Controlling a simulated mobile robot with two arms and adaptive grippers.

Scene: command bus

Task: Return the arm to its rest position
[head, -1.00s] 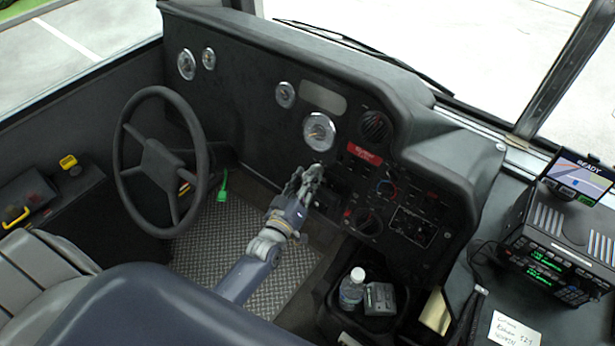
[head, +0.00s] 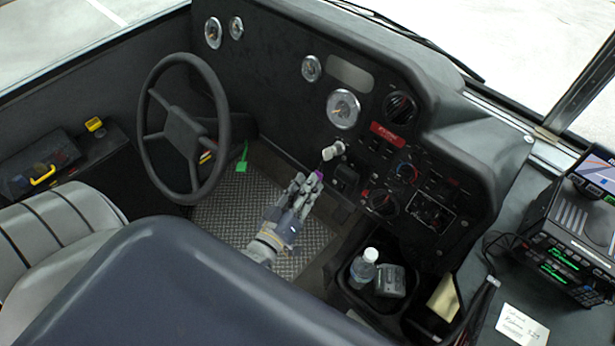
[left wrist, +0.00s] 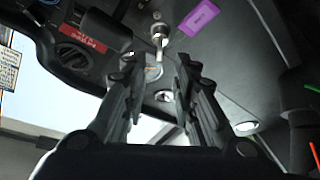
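My left gripper (head: 303,186) is in front of the dashboard, above the ribbed metal floor. In the left wrist view its two fingers (left wrist: 158,75) stand apart with nothing held between them. Beyond the fingertips, a silver key-like piece (left wrist: 158,35) sticks out of the dark panel, with a purple tag (left wrist: 199,17) beside it. In the head view this silver piece (head: 333,150) sits on the dashboard just beyond the gripper, and the purple tag (head: 319,175) shows near the fingertips. My right gripper is in neither view.
The steering wheel (head: 184,130) stands left of the arm. The dark seat back (head: 180,290) hides part of my arm. A water bottle (head: 363,268) stands in a bin at right, and a radio console (head: 565,250) is farther right.

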